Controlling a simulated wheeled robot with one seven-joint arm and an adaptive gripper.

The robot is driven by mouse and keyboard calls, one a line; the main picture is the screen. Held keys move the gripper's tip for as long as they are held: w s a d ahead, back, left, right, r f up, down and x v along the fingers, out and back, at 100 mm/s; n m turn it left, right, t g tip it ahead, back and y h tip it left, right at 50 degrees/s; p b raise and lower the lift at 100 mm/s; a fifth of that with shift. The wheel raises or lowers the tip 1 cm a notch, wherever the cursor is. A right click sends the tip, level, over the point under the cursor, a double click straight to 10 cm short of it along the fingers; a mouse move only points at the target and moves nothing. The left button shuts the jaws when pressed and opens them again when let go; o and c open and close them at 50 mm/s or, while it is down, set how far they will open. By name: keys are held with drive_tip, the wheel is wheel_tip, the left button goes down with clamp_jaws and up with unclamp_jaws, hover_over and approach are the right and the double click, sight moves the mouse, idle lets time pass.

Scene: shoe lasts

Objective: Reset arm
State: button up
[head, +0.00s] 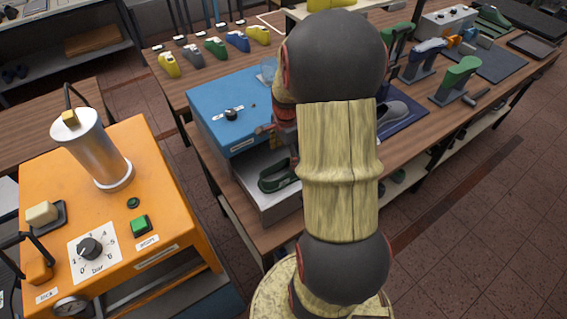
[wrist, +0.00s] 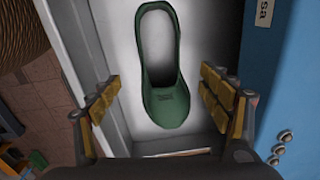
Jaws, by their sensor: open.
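My gripper (wrist: 160,105) is open and empty in the wrist view, its two padded fingers wide apart. A green shoe-shaped piece (wrist: 165,105) with an open top lies between and beyond the fingertips, not gripped. It rests on a light grey surface inside the blue-topped machine's opening. In the head view the green piece (head: 274,176) shows at the left of my arm, on the grey box-like base (head: 262,205). My arm hides most of my gripper in the head view.
The blue machine housing (head: 222,105) stands close beside my arm. An orange cart (head: 60,190) with a metal cylinder (head: 97,150) stands at left. Several coloured lasts line the back table (head: 190,85). A green last on a stand (head: 456,80) is at right. Open floor (head: 490,220) lies at lower right.

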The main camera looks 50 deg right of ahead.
drive_tip(key=shift+s+r, duration=0.1)
drive_tip(key=shift+r, duration=0.85)
drive_tip(key=s+a+n, duration=0.1)
drive_tip(key=n, duration=0.1)
drive_tip(key=s+a+f+n, duration=0.1)
drive_tip(key=n, duration=0.1)
drive_tip(key=shift+g+y, duration=0.3)
drive_tip(key=shift+g, duration=0.1)
drive_tip(key=s+a+r+n+t+b, duration=0.1)
drive_tip(key=s+a+r+n+t, duration=0.1)
drive_tip(key=a+r+n, duration=0.4)
drive_tip(key=s+a+r+n+t+b, duration=0.1)
drive_tip(key=a+r+n, duration=0.5)
drive_tip(key=a, duration=0.8)
drive_tip(key=s+a+r+n+t+b, duration=0.1)
drive_tip(key=s+a+r+n+t, duration=0.1)
drive_tip(key=a+r+n, duration=0.4)
drive_tip(key=s+a+r, duration=0.1)
drive_tip(key=a, duration=0.3)
drive_tip(key=shift+n+t, duration=0.3)
drive_tip(key=shift+r, duration=0.1)
drive_tip(key=shift+c, duration=0.8)
